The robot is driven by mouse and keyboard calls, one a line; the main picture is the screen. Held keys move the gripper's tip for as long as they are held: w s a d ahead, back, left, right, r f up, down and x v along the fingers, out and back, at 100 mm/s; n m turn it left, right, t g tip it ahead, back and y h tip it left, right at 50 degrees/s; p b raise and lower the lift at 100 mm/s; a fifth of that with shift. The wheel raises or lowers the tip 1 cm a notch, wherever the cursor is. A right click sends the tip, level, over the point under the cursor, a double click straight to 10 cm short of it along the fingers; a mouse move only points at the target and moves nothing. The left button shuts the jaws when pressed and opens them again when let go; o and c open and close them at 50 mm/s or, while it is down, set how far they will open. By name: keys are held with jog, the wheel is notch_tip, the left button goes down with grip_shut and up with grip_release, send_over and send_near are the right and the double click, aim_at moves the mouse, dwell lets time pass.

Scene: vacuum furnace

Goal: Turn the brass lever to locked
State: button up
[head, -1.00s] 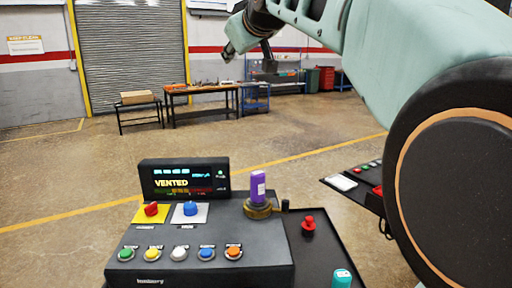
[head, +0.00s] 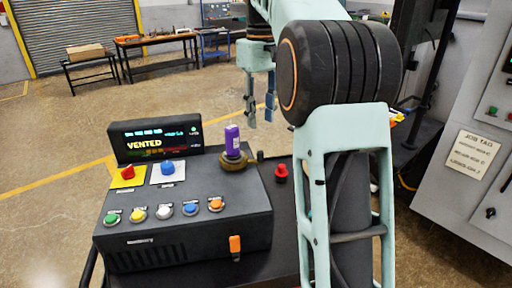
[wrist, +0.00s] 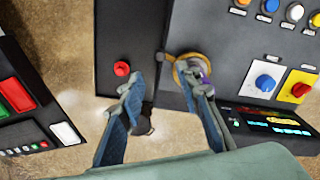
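The brass lever (head: 234,164) is a round brass collar on the right end of the black console, with a short arm reaching right to a dark knob (head: 260,156). A purple block with a white label (head: 233,140) stands upright in the collar. In the wrist view the brass collar (wrist: 178,72) and its arm show above the fingers, and the right finger partly covers the collar and purple block. My gripper (head: 260,122) points down, open and empty, above and behind the lever, apart from it. Its spread blue fingers also show in the wrist view (wrist: 168,105).
The console's screen (head: 155,138) reads VENTED. Red (head: 127,172) and blue (head: 167,167) knobs, several coloured buttons and an orange switch (head: 235,245) are on the console. A red mushroom button (head: 281,173) stands right of the lever. A grey cabinet (head: 450,170) stands at the right.

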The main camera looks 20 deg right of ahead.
aim_at(260, 151)
notch_tip(260, 151, down, 10)
jog(key=shift+f+b, duration=0.2)
jog(key=shift+b, duration=0.2)
grip_shut()
dwell(0.4)
